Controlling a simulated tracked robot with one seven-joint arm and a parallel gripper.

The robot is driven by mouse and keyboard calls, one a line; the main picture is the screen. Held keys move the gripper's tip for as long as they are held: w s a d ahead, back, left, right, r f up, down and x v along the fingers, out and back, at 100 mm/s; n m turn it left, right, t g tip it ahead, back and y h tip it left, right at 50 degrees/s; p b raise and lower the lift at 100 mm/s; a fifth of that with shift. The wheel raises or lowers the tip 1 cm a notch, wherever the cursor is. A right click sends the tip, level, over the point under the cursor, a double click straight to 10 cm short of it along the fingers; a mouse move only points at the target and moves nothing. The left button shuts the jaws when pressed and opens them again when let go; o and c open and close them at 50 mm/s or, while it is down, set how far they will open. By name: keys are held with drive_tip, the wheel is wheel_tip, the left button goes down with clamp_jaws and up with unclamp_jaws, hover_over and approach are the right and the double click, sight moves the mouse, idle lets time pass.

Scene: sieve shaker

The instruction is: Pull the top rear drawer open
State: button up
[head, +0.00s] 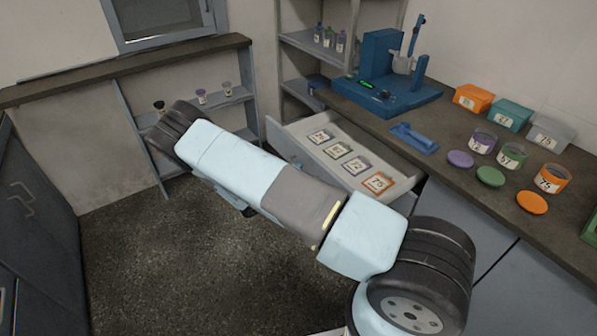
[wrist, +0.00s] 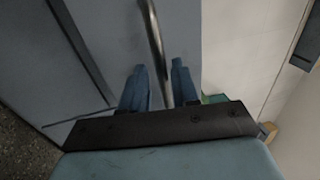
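In the head view a grey drawer (head: 286,146) under the bench stands pulled out, with several labelled square frames lying in it. I take it as the top rear drawer. In the wrist view a metal bar handle (wrist: 153,35) runs down a blue-grey front panel (wrist: 115,35). My gripper (wrist: 160,85) has its two blue fingers on either side of this handle. They look apart, with a gap showing beside the bar; contact is not clear. In the head view my arm crosses the middle and hides the gripper and part of the drawer front.
The bench (head: 470,185) carries a blue stand (head: 385,75), a blue tool (head: 414,138), and several coloured boxes, jars and lids. A low shelf unit (head: 205,105) holds small jars at the left. A dark cabinet (head: 35,200) stands far left. The floor (head: 150,260) between is clear.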

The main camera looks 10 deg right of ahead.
drive_tip(key=v, duration=1.2)
drive_tip(key=shift+a+f, duration=0.15)
drive_tip(key=shift+a, duration=0.2)
drive_tip(key=shift+s, duration=0.15)
drive_tip(key=s+d+r+m+g+y, duration=0.2)
drive_tip(key=d+r+m+g+y, duration=0.15)
drive_tip(key=r+m, duration=0.55)
drive_tip(key=s+d+r+m+g+y, duration=0.25)
drive_tip(key=d+r+m, duration=0.3)
drive_tip(key=r, duration=0.75)
drive_tip(key=s+d+r+m+g+y, duration=0.2)
drive_tip(key=d+r+m+g+y, duration=0.2)
drive_tip(key=r+m, duration=0.5)
drive_tip(key=s+d+r+m+t+y, duration=0.2)
drive_tip(key=s+r+m+t+y, duration=0.2)
drive_tip(key=s+r+m, duration=0.4)
drive_tip(key=s+d+r+m+t+y, duration=0.3)
drive_tip(key=s+r+m, duration=0.6)
drive_tip(key=s, duration=0.7)
wheel_tip(320, 180, up, 3)
drive_tip(key=shift+d+r+t+y, duration=0.1)
drive_tip(key=shift+d+t+y, duration=0.3)
drive_tip(key=shift+y, duration=0.5)
drive_tip(key=shift+s, duration=0.1)
